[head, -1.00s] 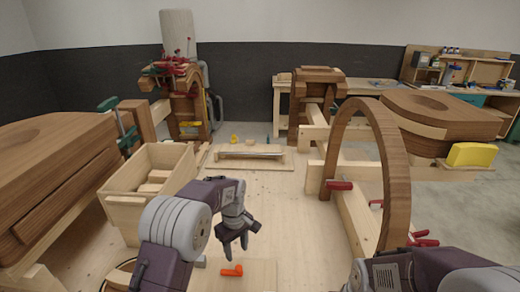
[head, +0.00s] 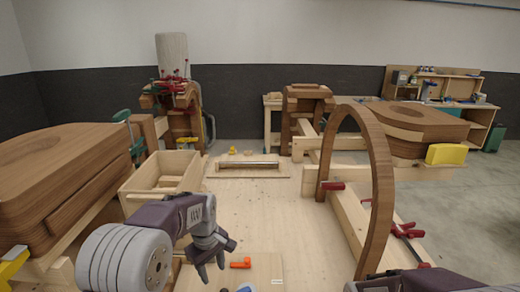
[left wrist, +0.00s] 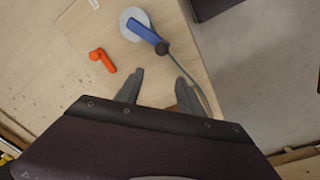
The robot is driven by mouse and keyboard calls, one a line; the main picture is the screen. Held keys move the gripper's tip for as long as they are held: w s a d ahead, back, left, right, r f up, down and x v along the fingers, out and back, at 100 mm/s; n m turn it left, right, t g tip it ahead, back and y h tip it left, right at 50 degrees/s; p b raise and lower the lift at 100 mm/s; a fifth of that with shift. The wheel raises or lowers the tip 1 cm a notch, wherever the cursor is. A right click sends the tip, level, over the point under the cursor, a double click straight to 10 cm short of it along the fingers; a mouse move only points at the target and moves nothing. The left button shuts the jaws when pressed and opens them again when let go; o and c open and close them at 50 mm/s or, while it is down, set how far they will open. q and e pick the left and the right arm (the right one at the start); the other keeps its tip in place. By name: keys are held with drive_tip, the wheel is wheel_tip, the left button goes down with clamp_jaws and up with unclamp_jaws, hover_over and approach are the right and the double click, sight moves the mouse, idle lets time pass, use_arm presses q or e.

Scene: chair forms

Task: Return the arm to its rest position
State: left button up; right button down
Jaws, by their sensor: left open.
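My left gripper (head: 213,271) hangs fingers down over the front of the pale worktable, left of an orange L-shaped piece (head: 240,263). It is open and nothing shows between its fingers. In the left wrist view my left gripper (left wrist: 158,76) has its two dark fingers apart, beside the orange piece (left wrist: 103,58) and a blue-handled tool with a round grey disc (left wrist: 145,30). Only part of my right arm shows at the bottom right of the head view; its gripper is out of frame.
A wooden bin (head: 160,184) with blocks stands behind my left arm. A curved wooden form (head: 378,165) with red clamps rises at right. A large wooden form (head: 65,180) lies at left. A rod on a board (head: 248,165) lies farther back. The table middle is clear.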

use_arm(q)
drive_tip(key=s+a+f+m+b, duration=0.1)
drive_tip(key=s+a+f+m, duration=0.1)
drive_tip(key=s, duration=0.7)
drive_tip(key=s+a+f+m+b, duration=0.1)
drive_tip(key=s+f+m, duration=0.4)
drive_tip(key=s, duration=0.5)
drive_tip(key=shift+a+f+m, duration=0.2)
drive_tip(key=shift+a+m, duration=0.35)
drive_tip(key=shift+m, duration=0.65)
drive_tip(key=shift+s, duration=0.2)
drive_tip(key=shift+w, duration=0.1)
